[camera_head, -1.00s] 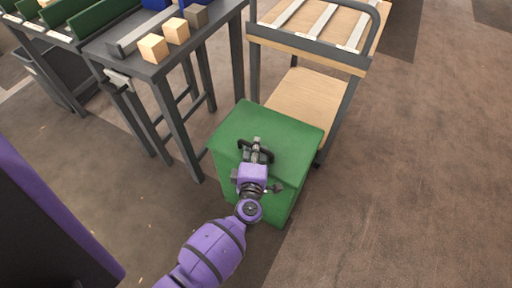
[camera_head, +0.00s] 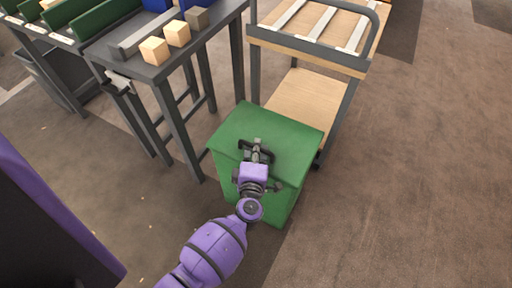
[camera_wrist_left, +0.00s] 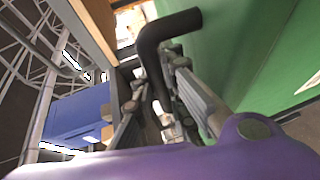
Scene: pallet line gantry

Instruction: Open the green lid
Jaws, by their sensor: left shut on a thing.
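The green lid (camera_head: 283,128) covers the top of a green box (camera_head: 285,203) standing on the floor in the middle of the head view. It looks flat and down on the box. The lid also fills the right of the left wrist view (camera_wrist_left: 245,45). A black handle (camera_wrist_left: 168,40) stands up from the lid. My left gripper (camera_head: 257,150) is above the lid and shut on the handle, whose bar passes between its fingers (camera_wrist_left: 165,100). The gripper and wrist hide part of the lid's near edge. My right gripper is not in view.
A cart with a wooden lower shelf (camera_head: 306,100) stands close behind the box. A dark table (camera_head: 165,66) with several small blocks stands behind left, its legs near the box. Open floor (camera_head: 420,190) lies to the right.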

